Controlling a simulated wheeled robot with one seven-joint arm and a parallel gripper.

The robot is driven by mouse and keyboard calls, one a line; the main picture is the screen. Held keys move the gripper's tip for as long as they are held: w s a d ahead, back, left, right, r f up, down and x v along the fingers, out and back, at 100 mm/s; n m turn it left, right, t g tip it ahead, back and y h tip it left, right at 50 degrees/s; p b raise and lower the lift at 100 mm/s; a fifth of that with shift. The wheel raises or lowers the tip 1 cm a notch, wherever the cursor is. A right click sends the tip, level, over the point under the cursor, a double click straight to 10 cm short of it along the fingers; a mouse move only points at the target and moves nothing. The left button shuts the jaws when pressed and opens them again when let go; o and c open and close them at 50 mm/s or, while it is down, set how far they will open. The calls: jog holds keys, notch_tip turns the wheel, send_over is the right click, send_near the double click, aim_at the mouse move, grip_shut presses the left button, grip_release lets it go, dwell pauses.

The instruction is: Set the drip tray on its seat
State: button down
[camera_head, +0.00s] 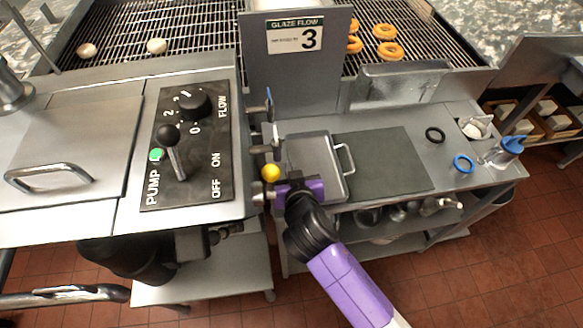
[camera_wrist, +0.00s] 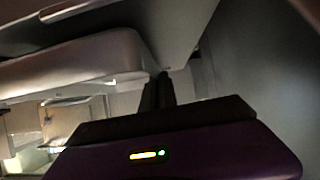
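The drip tray appears to be the shallow steel tray (camera_head: 312,152) with a bar handle on its right side, in the head view. It lies on or just above the steel bench, left of a dark flat panel (camera_head: 388,160); I cannot tell which spot is its seat. My gripper (camera_head: 283,184), with a purple hand, is at the tray's near left corner and hides part of that edge. In the wrist view its dark fingers (camera_wrist: 159,90) are close together beside a pale metal edge (camera_wrist: 75,55). Whether they hold the tray's rim is hidden.
A yellow knob (camera_head: 271,173) and pipe fittings are just left of my gripper. The pump panel (camera_head: 190,140) with its lever is further left. A black ring (camera_head: 435,135), a blue ring (camera_head: 464,164) and a blue-topped bottle (camera_head: 509,146) sit at the right.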

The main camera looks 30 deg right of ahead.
jog(key=shift+f+b, duration=0.35)
jog(key=shift+f, duration=0.05)
dwell(0.7)
jog(key=c, duration=1.6)
grip_release()
jog(key=shift+f, duration=0.1)
jog(key=shift+s, duration=0.1)
jog(key=v, duration=0.7)
jog(key=shift+s+a+r+b, duration=0.1)
jog(key=shift+s+r+b, duration=0.15)
jog(key=shift+b, duration=0.05)
